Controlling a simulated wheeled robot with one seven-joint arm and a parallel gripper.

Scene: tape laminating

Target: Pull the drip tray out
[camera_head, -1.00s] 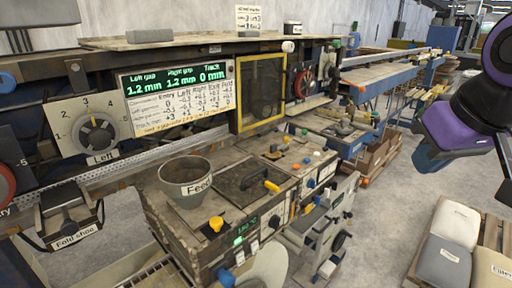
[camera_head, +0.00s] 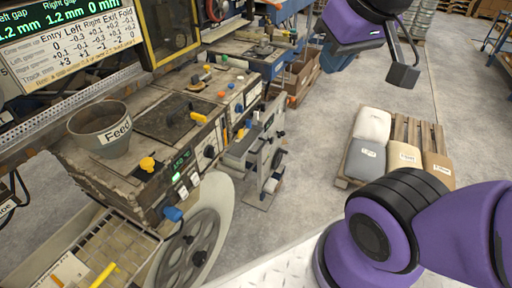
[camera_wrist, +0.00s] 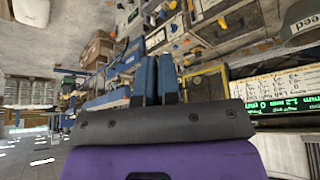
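No part is labelled as the drip tray in view. A shallow gridded metal tray (camera_head: 92,252) at the lower left of the head view, below the machine's front, may be it, but I cannot tell for sure. A yellow bar (camera_head: 104,274) lies at its front, and the frame edge cuts the tray off. My gripper (camera_wrist: 157,80) shows two blue fingers side by side with only a thin gap, shut and empty. In the head view it is high at the top, well right of the machine and far from the tray.
The machine holds a grey feed pot (camera_head: 100,128), a dark lid (camera_head: 177,116) and several coloured knobs. A large grey wheel (camera_head: 190,248) stands right of the gridded tray. Sacks (camera_head: 366,160) lie on a pallet (camera_head: 420,132) at right. Open floor (camera_head: 310,130) lies between.

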